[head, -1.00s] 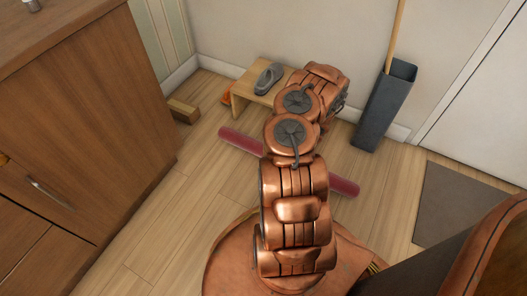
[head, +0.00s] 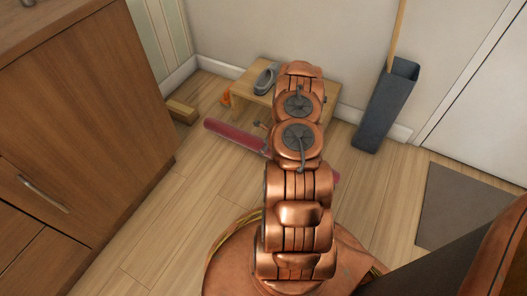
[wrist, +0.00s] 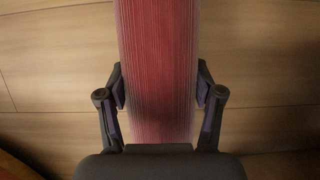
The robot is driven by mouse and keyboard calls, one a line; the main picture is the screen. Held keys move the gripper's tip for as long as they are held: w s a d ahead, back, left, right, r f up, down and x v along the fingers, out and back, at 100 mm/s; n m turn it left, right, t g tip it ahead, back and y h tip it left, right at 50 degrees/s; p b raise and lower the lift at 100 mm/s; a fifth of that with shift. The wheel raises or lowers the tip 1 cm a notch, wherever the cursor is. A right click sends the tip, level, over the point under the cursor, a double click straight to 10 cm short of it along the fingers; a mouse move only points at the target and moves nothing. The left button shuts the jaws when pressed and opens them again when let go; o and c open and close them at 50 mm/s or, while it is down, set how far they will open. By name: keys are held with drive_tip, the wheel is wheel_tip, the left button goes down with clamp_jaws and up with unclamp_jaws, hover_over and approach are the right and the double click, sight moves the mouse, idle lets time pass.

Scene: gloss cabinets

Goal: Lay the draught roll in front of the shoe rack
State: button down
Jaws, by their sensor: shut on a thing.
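The draught roll (head: 232,137) is a long dark-red roll, slanting across in front of the shoe rack (head: 240,88), a low light-wood bench, in the head view. My arm hides the roll's middle, and its right end shows just past the arm. In the wrist view the striped roll (wrist: 158,70) runs between the two fingers of my gripper (wrist: 160,92), which is shut on it. The gripper is hidden behind the arm in the head view. I cannot tell whether the roll touches the floor.
A grey shoe (head: 266,78) sits on the rack, with an orange thing (head: 225,98) by its left leg. A wooden block (head: 182,111) lies near the brown cabinet (head: 90,130). A dark bin (head: 385,108) stands right of the rack, and a grey mat (head: 462,205) lies near the door.

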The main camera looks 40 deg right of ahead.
drive_tip(key=shift+w, duration=0.55)
wheel_tip(320, 180, down, 4)
drive_tip(key=shift+r+b, duration=0.1)
drive_tip(key=shift+b, duration=1.05)
drive_tip(key=shift+r, duration=0.1)
drive_tip(key=shift+c, duration=0.9)
unclamp_jaws()
